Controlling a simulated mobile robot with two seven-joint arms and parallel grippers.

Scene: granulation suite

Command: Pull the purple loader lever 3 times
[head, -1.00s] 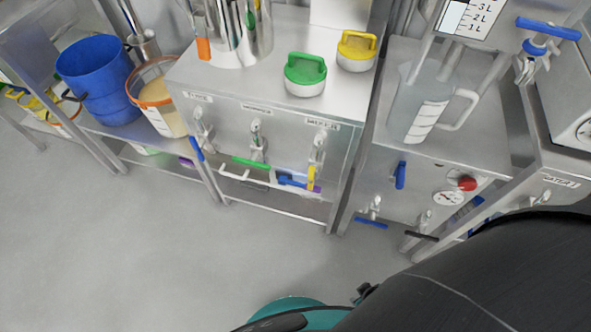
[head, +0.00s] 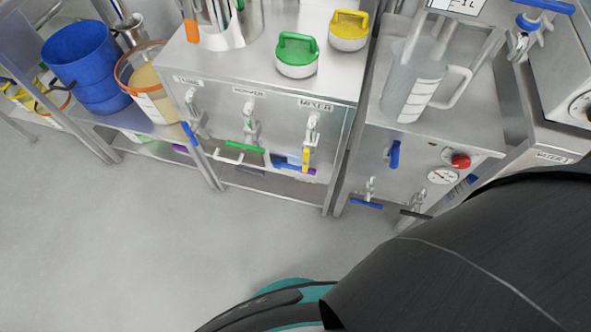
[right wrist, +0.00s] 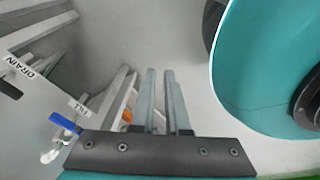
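I see no lever that I can name for certain as the purple loader lever. In the head view a small purple piece (head: 312,171) shows by the yellow handle low on the steel cabinet, partly hidden. Another purple piece (head: 180,148) shows at the lower shelf on the left, too small to make out. My right gripper (right wrist: 160,72) shows in the right wrist view, its two grey fingers parallel with a narrow empty gap between them. It is over the floor, beside the panel with valves. My left gripper is in neither view.
The steel cabinet (head: 270,130) has valves with blue, green and yellow handles. A blue bucket (head: 85,55), green-lidded jar (head: 297,55) and clear jug (head: 408,95) stand on surfaces. A FILL valve (right wrist: 65,123) is near my right gripper. The floor (head: 130,240) is clear.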

